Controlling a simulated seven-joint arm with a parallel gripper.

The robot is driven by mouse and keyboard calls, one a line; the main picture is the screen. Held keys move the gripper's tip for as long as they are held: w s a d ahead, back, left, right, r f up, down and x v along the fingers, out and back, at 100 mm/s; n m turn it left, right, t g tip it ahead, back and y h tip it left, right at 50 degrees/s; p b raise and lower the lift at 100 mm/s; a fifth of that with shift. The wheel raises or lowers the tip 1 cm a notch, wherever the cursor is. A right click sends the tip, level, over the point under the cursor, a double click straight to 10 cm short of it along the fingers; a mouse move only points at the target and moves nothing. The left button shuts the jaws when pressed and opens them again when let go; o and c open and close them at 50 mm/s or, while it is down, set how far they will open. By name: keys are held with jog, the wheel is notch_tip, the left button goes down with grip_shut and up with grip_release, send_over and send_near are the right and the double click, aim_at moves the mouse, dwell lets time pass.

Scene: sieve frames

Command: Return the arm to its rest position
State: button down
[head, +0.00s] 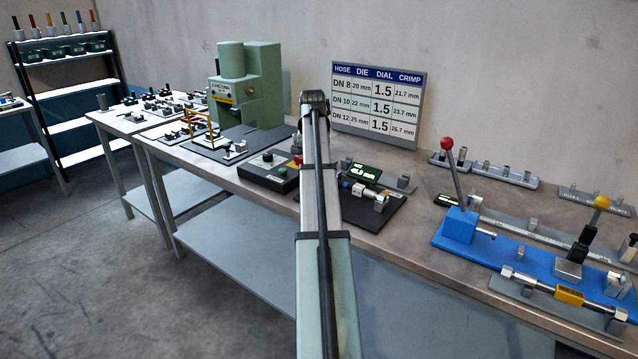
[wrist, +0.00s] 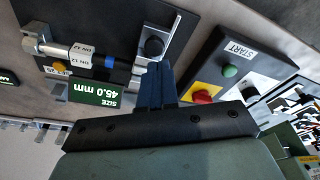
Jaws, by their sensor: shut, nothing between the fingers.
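My gripper (wrist: 160,72) shows in the wrist view as two dark blue fingers pressed together, with nothing between them. A hose piece (wrist: 85,53) labelled DN 12 lies on the black measuring plate (head: 362,212), beside a display (wrist: 95,94) reading 45.0 mm. The fingers appear apart from these things.
A green press (head: 246,88) stands at the bench's left end. The black start box (head: 268,171) has a green button and a red stop. A blue lever fixture (head: 480,240) is at right. A chart board (head: 378,104) stands behind. Open floor lies at lower left.

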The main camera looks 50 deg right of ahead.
jog(key=w+a+f+n, duration=0.2)
jog(key=w+a+f, duration=0.2)
jog(key=a+f, duration=0.4)
jog(key=w+a+f+n+y, duration=0.1)
jog(key=w+a+f, duration=0.2)
jog(key=a+f, duration=0.45)
jog(key=w+a+f+n, duration=0.2)
jog(key=w+a+f, duration=0.3)
jog(key=a, duration=0.5)
jog(key=s+a+f+n, duration=0.3)
jog(key=a+f, duration=0.6)
jog(key=a, duration=0.5)
jog(key=s+a+f+n, duration=0.2)
jog(key=s+a+f, duration=0.2)
jog(key=a+f, duration=0.8)
jog(key=s+a+f+n+g+y, duration=0.1)
jog(key=s+a, duration=0.2)
jog(key=a, duration=0.3)
jog(key=s+a+f+n, duration=0.1)
jog(key=s+a, duration=0.2)
jog(key=a, duration=0.2)
jog(key=s+f+g, duration=0.3)
jog(key=s+f, duration=0.7)
jog(key=s, duration=0.4)
jog(key=s+f+g, duration=0.4)
jog(key=s+f, duration=0.6)
jog(key=s, duration=0.5)
